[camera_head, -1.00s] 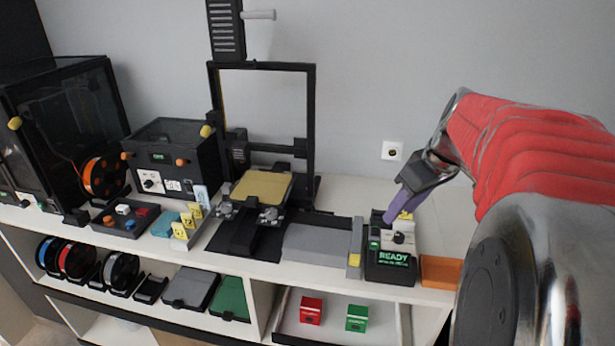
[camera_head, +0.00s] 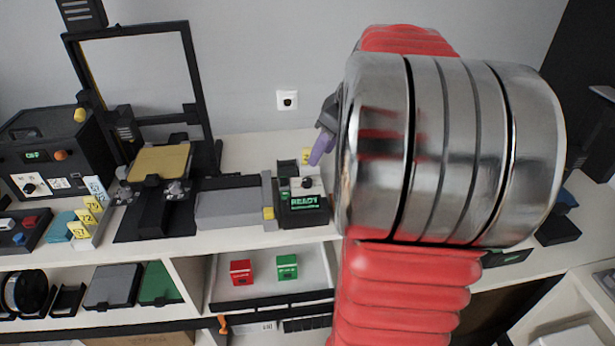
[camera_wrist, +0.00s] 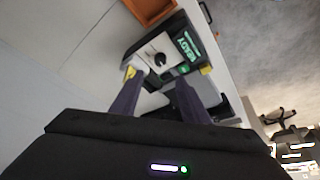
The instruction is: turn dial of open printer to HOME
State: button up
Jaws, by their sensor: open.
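The open printer (camera_head: 191,80) is a black open frame with a yellow bed, on the bench at the left in the head view. Its control box (camera_head: 303,220) has a green READY display and a light panel with a dark dial (camera_head: 307,183). The dial also shows in the wrist view (camera_wrist: 160,59); I cannot read its marks or setting. My gripper (camera_head: 319,152) is open, with purple fingers above and behind the box. In the wrist view the fingertips (camera_wrist: 168,73) are spread, one toward each side of the dial. Contact is not visible.
A grey block (camera_head: 230,208) lies left of the control box. An orange tray (camera_wrist: 150,8) sits beside the box. Red (camera_head: 241,272) and green (camera_head: 287,267) boxes stand on the shelf below. My arm hides the bench to the right.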

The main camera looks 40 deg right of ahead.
aim_at(306, 180)
jog(key=x, duration=1.1)
jog(key=shift+f, duration=0.2)
jog(key=shift+c, duration=0.2)
jog(key=c, duration=0.9)
jog(key=shift+a, duration=0.3)
grip_shut()
jog(key=shift+d, duration=0.2)
